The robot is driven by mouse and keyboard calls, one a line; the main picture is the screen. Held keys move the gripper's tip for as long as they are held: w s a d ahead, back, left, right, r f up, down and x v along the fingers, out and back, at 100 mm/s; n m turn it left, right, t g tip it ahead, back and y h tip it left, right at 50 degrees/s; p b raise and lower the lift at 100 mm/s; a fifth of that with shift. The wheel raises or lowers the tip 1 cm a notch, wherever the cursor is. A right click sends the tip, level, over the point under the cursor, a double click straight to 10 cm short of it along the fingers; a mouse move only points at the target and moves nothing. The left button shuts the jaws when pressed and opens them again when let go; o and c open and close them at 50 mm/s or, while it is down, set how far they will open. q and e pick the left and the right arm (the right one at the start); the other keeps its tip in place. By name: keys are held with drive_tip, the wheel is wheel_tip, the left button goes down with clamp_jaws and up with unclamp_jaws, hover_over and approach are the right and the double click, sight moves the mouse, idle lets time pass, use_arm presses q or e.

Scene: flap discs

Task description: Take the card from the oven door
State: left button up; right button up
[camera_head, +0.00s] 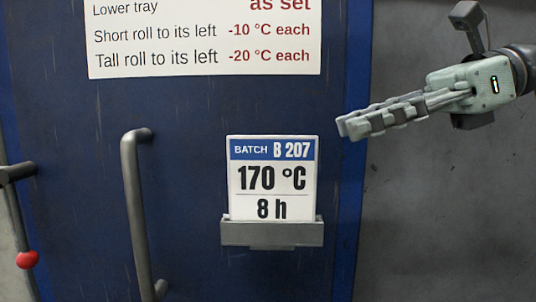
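The card (272,178) is white with a blue top band and reads "BATCH B 207, 170 °C, 8 h". It stands upright in a grey holder (272,234) on the blue oven door (190,110); its lower edge is hidden behind the holder's front. My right gripper (349,126) is at the upper right, apart from the card, with its fingers pointing left towards the door's right edge. Its fingers overlap in this view, so the gap between them does not show. I see nothing held in it. My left gripper is out of view.
A grey vertical handle (136,210) is on the door left of the card. A white printed notice (200,40) is above the card. A dark lever with a red ball (27,259) is at the far left. Clear door surface surrounds the holder.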

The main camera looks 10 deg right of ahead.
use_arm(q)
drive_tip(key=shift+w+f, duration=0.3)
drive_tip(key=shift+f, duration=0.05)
use_arm(e)
drive_tip(key=shift+h, duration=0.3)
drive_tip(key=x, duration=1.1)
drive_tip(key=shift+w+a+f, duration=0.2)
drive_tip(key=shift+a+f, duration=0.05)
drive_tip(key=shift+a, duration=0.05)
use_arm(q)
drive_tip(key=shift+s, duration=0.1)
use_arm(e)
drive_tip(key=shift+c, duration=0.4)
drive_tip(key=c, duration=0.5)
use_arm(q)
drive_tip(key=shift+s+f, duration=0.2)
use_arm(e)
clamp_jaws()
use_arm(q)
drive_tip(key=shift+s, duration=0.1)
